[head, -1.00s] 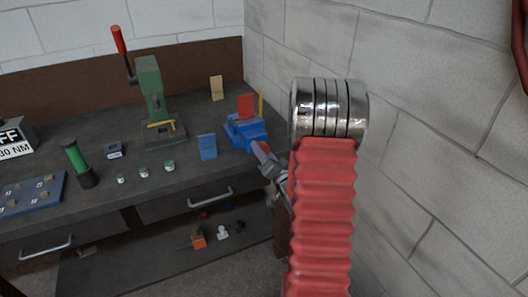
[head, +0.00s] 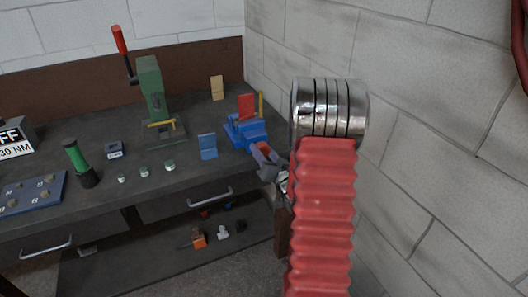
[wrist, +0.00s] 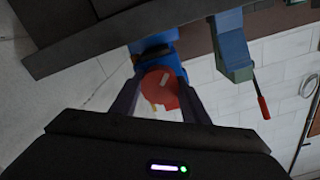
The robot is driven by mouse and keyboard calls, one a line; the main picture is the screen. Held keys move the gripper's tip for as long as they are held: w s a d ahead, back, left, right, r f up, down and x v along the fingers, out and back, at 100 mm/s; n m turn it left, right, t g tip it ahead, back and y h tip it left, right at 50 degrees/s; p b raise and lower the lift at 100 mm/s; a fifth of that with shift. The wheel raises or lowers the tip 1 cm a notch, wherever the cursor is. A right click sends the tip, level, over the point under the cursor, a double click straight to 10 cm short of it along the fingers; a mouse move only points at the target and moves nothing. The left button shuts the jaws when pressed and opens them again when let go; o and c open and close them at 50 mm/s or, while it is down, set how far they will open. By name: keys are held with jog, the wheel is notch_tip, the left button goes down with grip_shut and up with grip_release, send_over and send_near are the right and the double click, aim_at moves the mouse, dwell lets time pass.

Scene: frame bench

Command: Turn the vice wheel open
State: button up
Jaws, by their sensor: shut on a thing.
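The blue vice (head: 246,131) stands at the right end of the bench, and it also shows in the wrist view (wrist: 152,48). Its red wheel (wrist: 160,88) faces my wrist camera and carries a pale mark. In the head view only part of the red wheel (head: 264,147) shows. My gripper (head: 264,153) is at the front of the vice. In the wrist view its two fingers (wrist: 159,98) stand on either side of the wheel, shut on it. A red plate (head: 246,106) stands upright at the vice; I cannot tell if the jaws touch it.
A green press (head: 150,90) with a red-tipped lever stands left of the vice. A blue block (head: 208,146) and small jars (head: 144,172) lie nearer the bench front. A block wall (head: 430,150) rises close on the right. Drawer handles (head: 210,197) stick out below the bench top.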

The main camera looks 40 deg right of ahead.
jog(key=n, duration=0.6)
jog(key=shift+f, duration=0.1)
jog(key=shift+w+r, duration=0.1)
jog(key=shift+r, duration=0.2)
dwell(0.9)
